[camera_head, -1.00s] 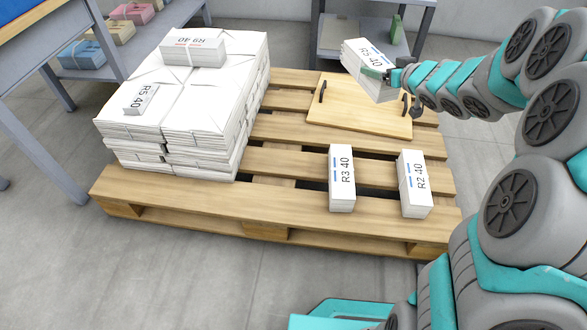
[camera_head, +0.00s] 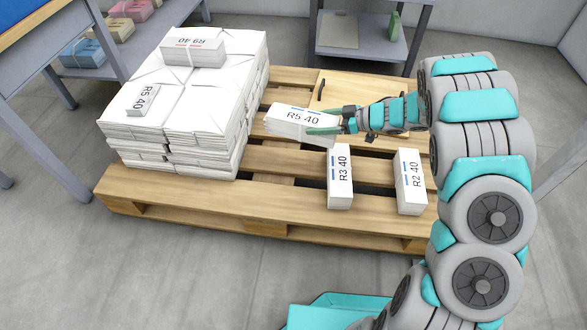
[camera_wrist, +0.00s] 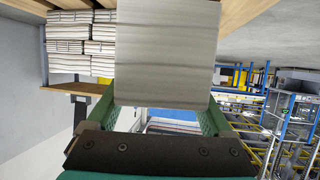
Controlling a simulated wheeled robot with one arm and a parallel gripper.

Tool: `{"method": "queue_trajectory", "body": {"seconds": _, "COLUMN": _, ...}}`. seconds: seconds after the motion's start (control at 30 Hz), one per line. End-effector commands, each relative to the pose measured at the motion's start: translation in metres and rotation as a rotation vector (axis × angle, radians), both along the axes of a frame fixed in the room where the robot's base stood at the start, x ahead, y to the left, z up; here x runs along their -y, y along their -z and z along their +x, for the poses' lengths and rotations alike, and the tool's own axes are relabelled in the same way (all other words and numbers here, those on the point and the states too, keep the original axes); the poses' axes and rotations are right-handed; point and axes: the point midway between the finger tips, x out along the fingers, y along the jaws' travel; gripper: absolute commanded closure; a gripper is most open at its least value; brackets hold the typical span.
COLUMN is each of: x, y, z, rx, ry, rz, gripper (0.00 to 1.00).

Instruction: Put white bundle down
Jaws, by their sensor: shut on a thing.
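My gripper (camera_head: 324,129) is shut on a white bundle labelled R5 40 (camera_head: 292,121). In the head view the bundle appears over the middle of the wooden pallet (camera_head: 200,212), left of my gripper. Whether it touches the pallet I cannot tell. In the wrist view the held bundle (camera_wrist: 168,50) fills the upper middle between the green fingers. Two more white bundles, R3 40 (camera_head: 340,180) and R2 40 (camera_head: 410,182), lie on the pallet's front right part.
A large stack of white bundles (camera_head: 190,105) fills the pallet's left side, with an R9 40 bundle (camera_head: 193,48) and a small R5 40 bundle (camera_head: 142,99) on top. A wooden board with handles (camera_head: 345,90) lies at the back right. A grey shelf (camera_head: 365,45) stands behind.

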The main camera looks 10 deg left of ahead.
Motion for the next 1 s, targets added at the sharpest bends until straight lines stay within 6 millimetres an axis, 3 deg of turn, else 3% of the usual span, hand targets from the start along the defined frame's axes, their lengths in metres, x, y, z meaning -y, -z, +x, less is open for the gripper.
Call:
{"method": "queue_trajectory", "body": {"seconds": 0.1, "x": -0.014, "y": 0.012, "z": -0.022, "rx": 0.001, "ry": -0.096, "rz": 0.003, "gripper": 1.00}}
{"method": "queue_trajectory", "body": {"seconds": 0.3, "x": -0.024, "y": 0.025, "z": -0.041, "rx": 0.002, "ry": -0.173, "rz": 0.002, "gripper": 1.00}}
{"method": "queue_trajectory", "body": {"seconds": 0.73, "x": -0.025, "y": 0.078, "z": -0.043, "rx": 0.000, "ry": -0.180, "rz": 0.006, "gripper": 1.00}}
{"method": "queue_trajectory", "body": {"seconds": 1.0, "x": -0.025, "y": 0.094, "z": -0.042, "rx": 0.002, "ry": -0.179, "rz": 0.002, "gripper": 1.00}}
